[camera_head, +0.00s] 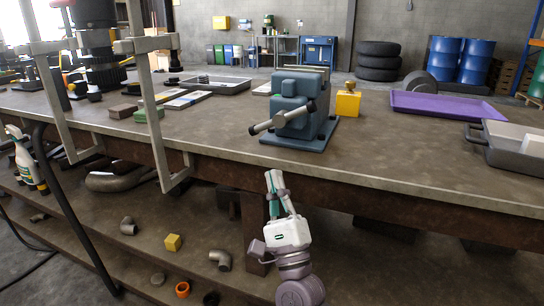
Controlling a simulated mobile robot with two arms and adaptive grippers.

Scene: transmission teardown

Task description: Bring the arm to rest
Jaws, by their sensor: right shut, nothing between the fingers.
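My right gripper (275,182) rises from the bottom of the head view, its white body below and its fingers pointing up. Its fingers are shut with nothing between them. It shows in front of the workbench's (400,165) front edge, below the blue-grey vise (300,118). It appears apart from the vise; whether it touches the bench edge I cannot tell. My left gripper is not in view.
A purple tray (445,105) and a grey bin (497,155) lie on the bench at right. A yellow block (348,103) stands beside the vise. A grey metal frame (158,125) stands at left. Pipe fittings (220,259) and a yellow cube (173,242) lie on the lower shelf.

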